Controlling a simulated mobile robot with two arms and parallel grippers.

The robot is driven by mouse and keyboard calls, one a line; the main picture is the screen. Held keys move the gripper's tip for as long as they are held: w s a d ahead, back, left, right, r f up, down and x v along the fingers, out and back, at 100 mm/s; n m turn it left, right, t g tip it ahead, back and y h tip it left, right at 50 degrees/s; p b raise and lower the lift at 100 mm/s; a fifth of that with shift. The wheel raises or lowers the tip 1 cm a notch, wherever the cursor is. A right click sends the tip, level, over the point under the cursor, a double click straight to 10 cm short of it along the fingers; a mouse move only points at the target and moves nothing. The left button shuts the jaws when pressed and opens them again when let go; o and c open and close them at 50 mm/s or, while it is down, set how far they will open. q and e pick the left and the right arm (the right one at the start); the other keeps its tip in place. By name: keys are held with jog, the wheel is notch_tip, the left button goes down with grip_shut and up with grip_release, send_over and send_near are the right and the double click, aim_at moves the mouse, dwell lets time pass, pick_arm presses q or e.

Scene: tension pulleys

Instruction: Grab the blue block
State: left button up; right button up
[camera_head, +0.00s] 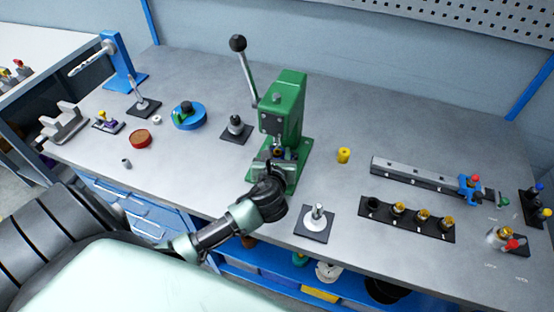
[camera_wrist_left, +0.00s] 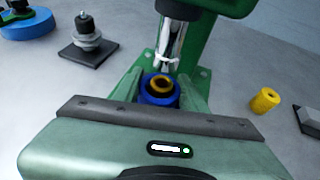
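The blue block (camera_wrist_left: 158,92) is round, with a brass-coloured ring in its top. It sits under the ram of the green press (camera_head: 284,108). In the head view it is mostly hidden by my left gripper (camera_head: 273,163). In the left wrist view the fingers of that gripper (camera_wrist_left: 162,82) lie on both sides of the blue block, very close to it. I cannot tell whether they touch it. My right gripper is not in view.
The press's lever (camera_head: 245,70) rises up and left. A yellow cylinder (camera_head: 344,155) stands right of the press. A white-topped fixture (camera_head: 316,219), a black strip with cups (camera_head: 408,218) and a grey rail (camera_head: 414,175) lie to the right. A blue disc (camera_head: 188,118) is on the left.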

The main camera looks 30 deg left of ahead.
pick_arm(q)
grip_shut()
jog(key=shift+r, duration=0.1)
jog(key=shift+w+r, duration=0.1)
